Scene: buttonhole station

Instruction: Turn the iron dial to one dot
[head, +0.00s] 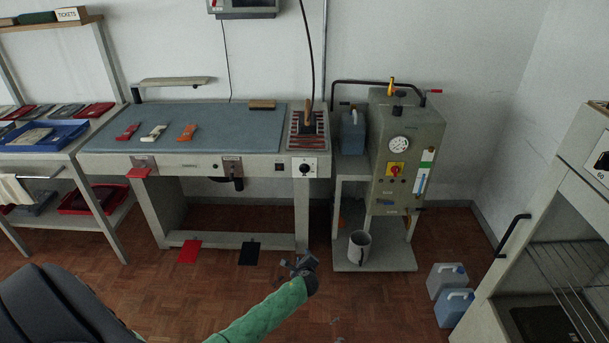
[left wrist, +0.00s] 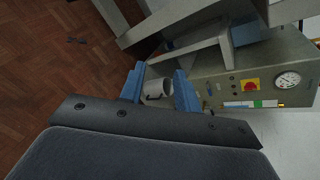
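The iron dial (head: 304,169) is a small black knob on a white plate at the right end of the ironing table's front edge. Its dot marks are too small to read. Above it, the iron (head: 307,121) stands on a striped rest, with a dark cord rising from it. My left gripper (head: 301,265) is low in front of the table, well below the dial and apart from it. In the left wrist view its two blue fingers (left wrist: 160,88) are apart with nothing held; the dial cannot be made out there. My right gripper is out of view.
The ironing table (head: 240,115) carries red, white and orange pieces. Right of it stands a grey boiler (head: 405,150) with a red knob, gauge and a mug (head: 359,247) on its low shelf. Jugs (head: 446,281) stand on the floor.

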